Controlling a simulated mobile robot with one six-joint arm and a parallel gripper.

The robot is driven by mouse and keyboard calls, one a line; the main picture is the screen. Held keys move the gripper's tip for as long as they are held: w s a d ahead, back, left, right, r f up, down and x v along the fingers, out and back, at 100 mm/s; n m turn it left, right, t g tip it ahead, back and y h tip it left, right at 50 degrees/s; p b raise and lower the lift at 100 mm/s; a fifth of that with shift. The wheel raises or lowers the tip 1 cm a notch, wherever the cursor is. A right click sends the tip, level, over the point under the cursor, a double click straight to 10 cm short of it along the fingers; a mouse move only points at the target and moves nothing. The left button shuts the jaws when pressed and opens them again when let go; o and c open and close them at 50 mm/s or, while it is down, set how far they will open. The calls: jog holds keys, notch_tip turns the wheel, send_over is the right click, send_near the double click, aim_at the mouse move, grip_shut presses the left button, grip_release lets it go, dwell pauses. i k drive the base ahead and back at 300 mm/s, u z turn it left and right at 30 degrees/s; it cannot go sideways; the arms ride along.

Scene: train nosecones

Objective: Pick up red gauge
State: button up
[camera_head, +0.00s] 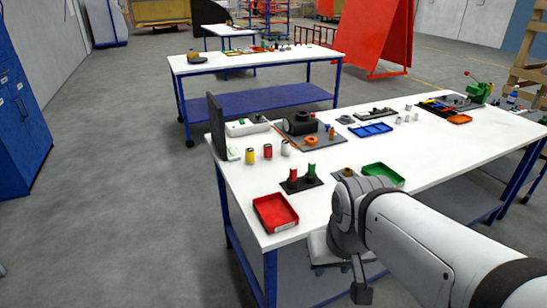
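A small red cylinder (293,174), which looks like the red gauge, stands upright in a dark block (301,185) on the near white table. A green-topped cylinder (311,169) stands beside it on the right in the same block. My gripper (361,292) is low in the picture, at the table's near edge, to the right of and nearer than the block. It is apart from the red cylinder. Only a dark end part of it shows clearly, and I cannot tell whether its fingers are open or shut.
A red tray (276,225) lies at the table's near left corner, and a green tray (385,174) lies right of the block. Several small cans, including a red one (268,151), stand behind. A dark upright panel (216,126) stands at the left edge. A blue tray (370,129) is farther back.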

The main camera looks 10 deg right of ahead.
aim_at(293, 169)
jog(key=z, duration=0.05)
jog(key=i, duration=1)
jog(key=u, duration=0.05)
